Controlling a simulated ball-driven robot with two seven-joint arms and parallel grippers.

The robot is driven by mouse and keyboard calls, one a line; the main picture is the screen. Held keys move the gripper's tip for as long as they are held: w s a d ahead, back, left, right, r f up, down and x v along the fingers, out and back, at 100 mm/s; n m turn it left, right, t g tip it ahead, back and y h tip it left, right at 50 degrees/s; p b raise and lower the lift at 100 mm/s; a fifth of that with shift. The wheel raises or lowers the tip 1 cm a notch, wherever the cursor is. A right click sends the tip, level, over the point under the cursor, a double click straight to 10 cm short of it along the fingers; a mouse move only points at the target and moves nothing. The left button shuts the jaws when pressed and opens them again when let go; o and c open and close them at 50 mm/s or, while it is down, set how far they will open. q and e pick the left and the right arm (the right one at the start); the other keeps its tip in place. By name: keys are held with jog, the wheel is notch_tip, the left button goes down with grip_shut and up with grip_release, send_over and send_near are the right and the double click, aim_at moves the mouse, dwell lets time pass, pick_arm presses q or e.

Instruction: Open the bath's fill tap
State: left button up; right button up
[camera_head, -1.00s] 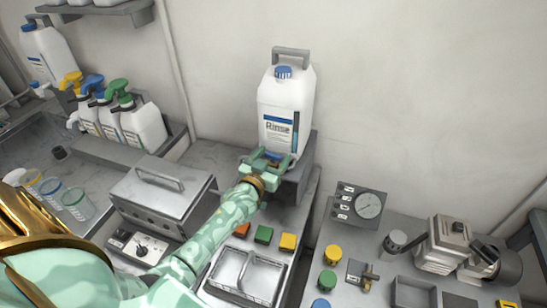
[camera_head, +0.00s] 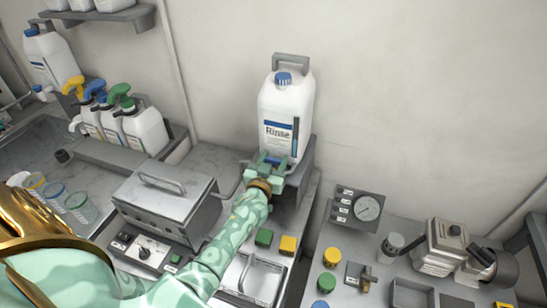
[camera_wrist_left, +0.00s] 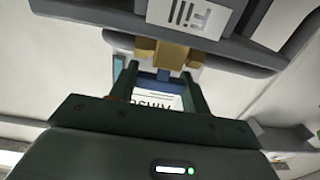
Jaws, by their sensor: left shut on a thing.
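The white Rinse canister (camera_head: 285,112) with a blue cap stands upright on a grey stand (camera_head: 301,178) against the wall. My left gripper (camera_head: 271,161) is at the front of the stand, just below the canister's label. The left wrist view shows a brass-coloured tap body (camera_wrist_left: 172,54) under a plate marked Fill (camera_wrist_left: 188,14), with a blue part (camera_wrist_left: 164,75) below it. My left gripper (camera_wrist_left: 162,82) is shut on this blue part, which looks like the tap's handle. The fingers hide much of the tap in the head view. My right gripper is not in view.
A lidded metal box (camera_head: 165,205) with a handle stands left of my arm. A gauge panel (camera_head: 357,208) stands to the right.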

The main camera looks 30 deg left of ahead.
pick_arm(q)
jog(key=shift+o, duration=0.2)
jog(key=o, duration=1)
jog(key=shift+c, duration=0.2)
jog(key=p+v, duration=0.1)
jog(key=v, duration=1.5)
jog(key=shift+s+d+f, duration=0.1)
jog(key=shift+s+f, duration=0.05)
jog(key=shift+s, duration=0.05)
